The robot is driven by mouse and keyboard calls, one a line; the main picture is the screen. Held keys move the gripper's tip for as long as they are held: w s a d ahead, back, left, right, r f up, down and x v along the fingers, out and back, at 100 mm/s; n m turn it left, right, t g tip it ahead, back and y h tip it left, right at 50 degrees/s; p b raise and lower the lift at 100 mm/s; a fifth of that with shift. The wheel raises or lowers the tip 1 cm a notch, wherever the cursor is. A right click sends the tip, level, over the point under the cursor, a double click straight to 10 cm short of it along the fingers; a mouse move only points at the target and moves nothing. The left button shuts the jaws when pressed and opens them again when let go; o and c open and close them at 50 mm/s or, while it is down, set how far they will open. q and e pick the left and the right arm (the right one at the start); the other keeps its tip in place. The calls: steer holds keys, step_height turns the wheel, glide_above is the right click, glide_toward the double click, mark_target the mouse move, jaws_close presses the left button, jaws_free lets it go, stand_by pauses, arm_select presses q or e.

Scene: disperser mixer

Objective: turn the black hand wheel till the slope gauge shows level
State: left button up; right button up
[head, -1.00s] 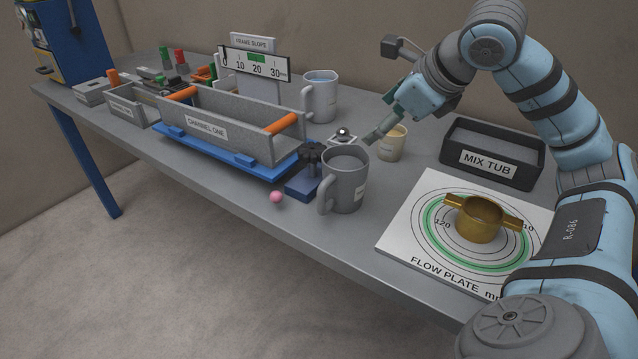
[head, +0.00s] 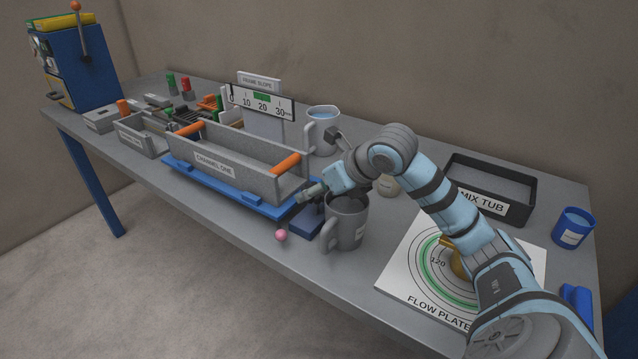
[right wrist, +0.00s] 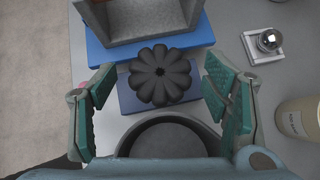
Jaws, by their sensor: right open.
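The black hand wheel (right wrist: 160,75), a lobed knob, sits on a blue block (right wrist: 130,99) at the end of the blue frame (head: 250,201). In the head view my right gripper mostly hides it. My right gripper (right wrist: 157,92) is open, its green-padded fingers on either side of the wheel with gaps. It also shows in the head view (head: 312,191). My left gripper is out of view.
A grey mug (head: 348,222) stands close in front of the wheel. The grey channel (head: 240,165) rests on the frame. A pink ball (head: 281,235) is at the front edge.

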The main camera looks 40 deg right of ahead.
steer(key=shift+w+f, duration=0.2)
steer(key=shift+f, duration=0.05)
steer(key=shift+c, duration=0.4)
steer(key=c, duration=1.1)
steer(key=shift+d+n+y+b, duration=0.15)
steer(key=shift+n+y+b, duration=0.4)
steer(key=shift+n, duration=0.25)
steer(key=shift+r+n+y, duration=0.1)
steer(key=shift+n+y, duration=0.55)
steer(key=shift+n, duration=0.05)
steer(key=o, duration=1.2)
